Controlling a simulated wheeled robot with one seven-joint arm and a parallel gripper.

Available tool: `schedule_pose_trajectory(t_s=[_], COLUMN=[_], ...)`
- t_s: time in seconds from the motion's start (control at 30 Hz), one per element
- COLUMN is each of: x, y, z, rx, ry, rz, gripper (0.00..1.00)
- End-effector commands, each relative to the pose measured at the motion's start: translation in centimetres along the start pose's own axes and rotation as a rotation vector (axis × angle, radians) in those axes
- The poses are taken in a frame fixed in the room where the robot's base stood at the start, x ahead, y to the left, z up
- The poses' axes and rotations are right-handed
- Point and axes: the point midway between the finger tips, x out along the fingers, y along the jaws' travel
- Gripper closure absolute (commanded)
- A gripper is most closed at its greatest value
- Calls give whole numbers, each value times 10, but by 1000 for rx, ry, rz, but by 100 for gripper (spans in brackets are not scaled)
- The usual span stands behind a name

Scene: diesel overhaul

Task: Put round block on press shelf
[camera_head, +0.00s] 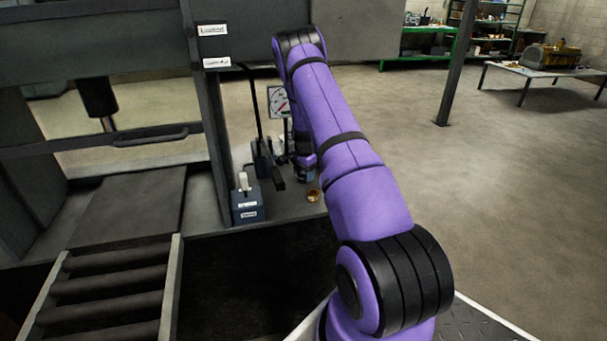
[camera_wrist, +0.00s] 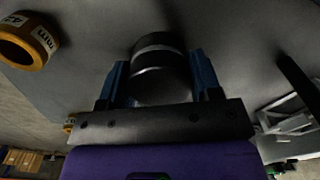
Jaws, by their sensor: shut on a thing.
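The round block (camera_wrist: 160,82) is a dark cylinder with a lighter band, seen in the wrist view. My gripper (camera_wrist: 159,64) is shut on it, with one blue finger on each side. The press shelf appears to be the grey plate (camera_head: 232,216) beside the press upright in the head view; a grey surface (camera_wrist: 225,30) lies close behind the block in the wrist view. In the head view my gripper is at the far end of my purple arm, close over this plate, largely hidden by the arm. I cannot tell whether the block touches the plate.
An orange labelled ring (camera_wrist: 28,42) lies on the surface to the left of the block. A dark box with a white lever (camera_head: 248,205) stands left of my gripper. The press frame (camera_head: 207,120) rises at left, with a roller track (camera_head: 172,285) before it. Open floor lies right.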

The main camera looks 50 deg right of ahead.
Motion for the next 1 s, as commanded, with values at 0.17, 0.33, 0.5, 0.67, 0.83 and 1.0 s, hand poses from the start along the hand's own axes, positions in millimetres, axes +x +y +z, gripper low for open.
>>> schedule_pose_trajectory(t_s=[0.17, 0.33, 0.5, 0.67, 0.83, 1.0], x=[1, 2, 2, -2, -24, -51], y=[0, 0, 0, 0, 0, 0], z=[0, 0, 0, 0, 0, 0], rx=[0, 0, 0, 0, 0, 0], ry=[1, 0, 0, 0, 2, 1], rz=[-1, 0, 1, 0, -2, -1], gripper=[96, 16, 16, 16, 16, 16])
